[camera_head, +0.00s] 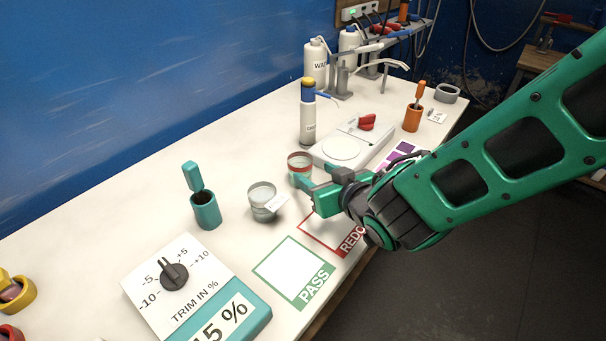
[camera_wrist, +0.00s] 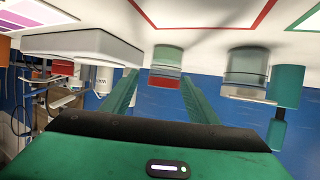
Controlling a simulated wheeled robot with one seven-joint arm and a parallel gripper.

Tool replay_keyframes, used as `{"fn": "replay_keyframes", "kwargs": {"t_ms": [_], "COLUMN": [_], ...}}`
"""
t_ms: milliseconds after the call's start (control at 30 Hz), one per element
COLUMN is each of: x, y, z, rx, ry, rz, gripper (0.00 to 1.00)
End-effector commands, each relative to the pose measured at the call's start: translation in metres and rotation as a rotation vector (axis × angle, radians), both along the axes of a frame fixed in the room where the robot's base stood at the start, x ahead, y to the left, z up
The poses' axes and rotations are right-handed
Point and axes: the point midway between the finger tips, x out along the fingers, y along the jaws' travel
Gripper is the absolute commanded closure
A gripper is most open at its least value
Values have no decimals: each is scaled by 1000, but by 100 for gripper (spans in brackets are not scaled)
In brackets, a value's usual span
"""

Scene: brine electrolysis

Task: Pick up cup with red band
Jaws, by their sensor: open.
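The cup with the red band (camera_head: 299,160) stands on the white table, just beyond my gripper in the head view. In the wrist view the cup (camera_wrist: 166,68) appears upside down, with its red band showing, in the gap between the two green fingers. My gripper (camera_head: 304,190) is open, with its fingers pointing at the cup. In the wrist view the gripper (camera_wrist: 158,88) has a finger on each side of the cup, with space between. Whether the fingertips reach past the cup is hard to tell. A second cup with a grey band (camera_head: 262,202) stands to the left, with a white tag.
A white scale (camera_head: 341,148) stands close behind the red-banded cup. A teal holder (camera_head: 206,211) and a trim dial box (camera_head: 181,283) are at the left. A green PASS frame (camera_head: 290,273) and red REDO frame (camera_head: 335,238) mark the table's front. A bottle (camera_head: 307,115) stands behind.

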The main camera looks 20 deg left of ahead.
Motion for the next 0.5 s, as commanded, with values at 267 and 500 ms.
{"fn": "replay_keyframes", "kwargs": {"t_ms": [267, 500], "x": [15, 35], "y": [21, 39], "z": [-14, -24], "rx": [9, 9], "ry": [-5, -5], "rz": [8, 7], "gripper": [46, 46]}}
